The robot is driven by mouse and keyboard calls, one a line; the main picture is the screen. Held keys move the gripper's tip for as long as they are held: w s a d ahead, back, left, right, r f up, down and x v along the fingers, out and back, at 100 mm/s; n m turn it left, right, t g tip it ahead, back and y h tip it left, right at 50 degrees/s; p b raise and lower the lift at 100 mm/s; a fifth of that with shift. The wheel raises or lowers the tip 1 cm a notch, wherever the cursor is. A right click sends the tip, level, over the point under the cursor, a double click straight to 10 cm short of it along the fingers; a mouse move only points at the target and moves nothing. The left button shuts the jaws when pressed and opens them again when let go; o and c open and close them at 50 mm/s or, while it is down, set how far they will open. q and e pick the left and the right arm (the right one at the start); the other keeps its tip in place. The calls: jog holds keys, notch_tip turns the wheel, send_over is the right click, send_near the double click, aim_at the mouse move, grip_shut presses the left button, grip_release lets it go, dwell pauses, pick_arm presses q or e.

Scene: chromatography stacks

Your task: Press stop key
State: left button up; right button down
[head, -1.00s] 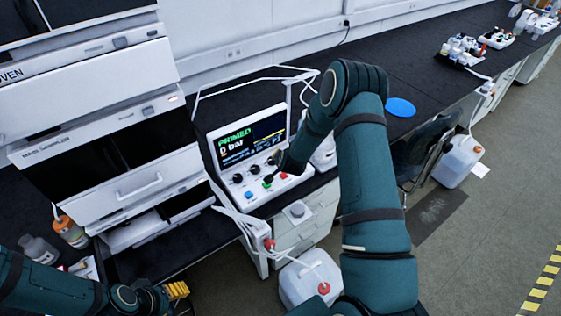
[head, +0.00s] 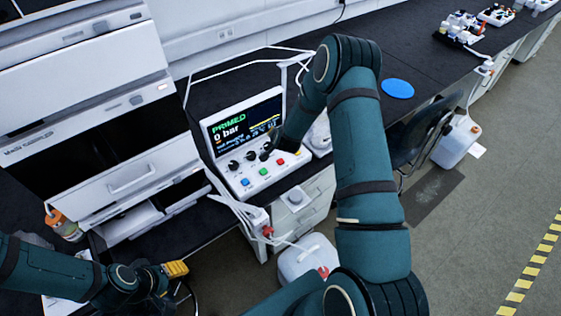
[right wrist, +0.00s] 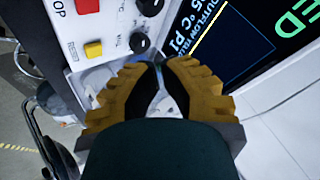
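The control unit (head: 258,158) stands on the black bench, its lit screen (head: 246,125) reading "PRIMED" and "0 bar". A row of coloured keys runs along its front: blue, green, the red stop key (head: 280,161), then yellow. In the right wrist view the red key (right wrist: 87,6) sits at the top edge beside lettering ending "OP", with a yellow key (right wrist: 93,48) below it. My right gripper (right wrist: 160,66) has its yellow fingertips together, over the panel near the black knobs, apart from the red key. My left gripper (head: 176,269) is at lower left, away from the unit.
A white oven and sampler stack (head: 95,110) stands left of the unit. White tubing runs in front to a white canister (head: 305,258) on the floor. A blue disc (head: 397,88) lies on the bench at right. A dark chair (head: 425,130) stands beside the bench.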

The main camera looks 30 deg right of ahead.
aim_at(278, 159)
notch_tip(278, 159, down, 7)
jog(key=b, duration=0.4)
jog(key=shift+f+b, duration=0.2)
jog(key=shift+b, duration=0.1)
jog(key=shift+f+b, duration=0.3)
jog(key=shift+f, duration=0.05)
dwell(0.9)
jog(key=shift+f+b, duration=0.35)
jog(key=shift+b, duration=0.2)
jog(key=shift+f+b, duration=0.55)
jog(key=shift+b, duration=0.05)
dwell(0.6)
jog(key=shift+r, duration=0.15)
jog(key=shift+r+p, duration=0.4)
jog(key=shift+r, duration=0.4)
jog(key=shift+r, duration=0.15)
